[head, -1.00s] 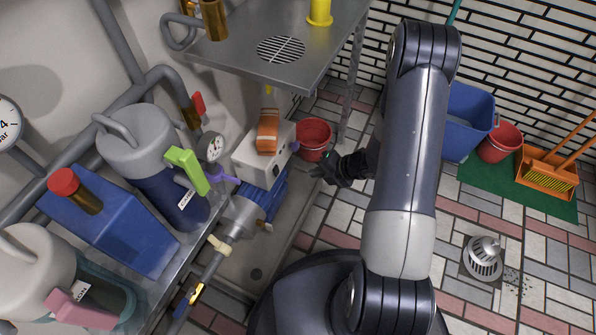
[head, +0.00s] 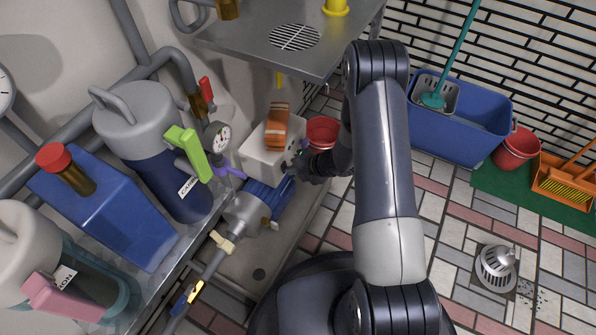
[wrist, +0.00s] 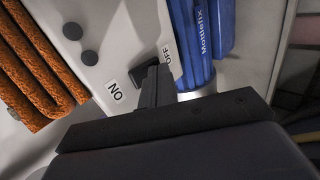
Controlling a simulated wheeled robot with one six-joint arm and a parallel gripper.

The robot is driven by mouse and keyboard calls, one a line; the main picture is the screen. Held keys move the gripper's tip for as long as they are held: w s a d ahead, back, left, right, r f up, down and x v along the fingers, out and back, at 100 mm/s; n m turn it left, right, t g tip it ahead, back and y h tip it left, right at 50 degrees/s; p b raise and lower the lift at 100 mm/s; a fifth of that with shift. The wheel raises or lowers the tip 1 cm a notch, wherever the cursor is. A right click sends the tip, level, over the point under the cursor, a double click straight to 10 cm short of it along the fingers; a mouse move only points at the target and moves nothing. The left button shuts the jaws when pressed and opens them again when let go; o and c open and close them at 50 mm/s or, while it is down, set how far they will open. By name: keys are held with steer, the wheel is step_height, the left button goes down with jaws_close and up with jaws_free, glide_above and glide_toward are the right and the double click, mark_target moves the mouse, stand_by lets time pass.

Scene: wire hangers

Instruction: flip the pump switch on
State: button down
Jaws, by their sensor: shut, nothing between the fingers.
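The pump has a blue ribbed motor (head: 268,200) with a white box (head: 262,163) on it. In the wrist view the white box (wrist: 110,42) carries a dark switch (wrist: 140,74) between an ON label (wrist: 115,92) and an OFF label (wrist: 166,55). My gripper (head: 296,170) is shut and empty at the box's right side. In the wrist view its fingers (wrist: 157,76) reach right up to the switch and cover part of it. I cannot tell whether they touch it, or which way the switch is set.
A steel shelf (head: 330,55) overhangs behind. A red bucket (head: 322,131) stands just behind my gripper. Canisters (head: 150,140) and pipes crowd the left. The tiled floor at right is mostly open.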

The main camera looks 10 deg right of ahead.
steer(key=shift+f, duration=0.1)
steer(key=shift+w+a, duration=0.1)
steer(key=shift+a, duration=0.05)
stand_by(0.3)
steer(key=shift+r+p, duration=0.35)
steer(key=shift+r, duration=0.5)
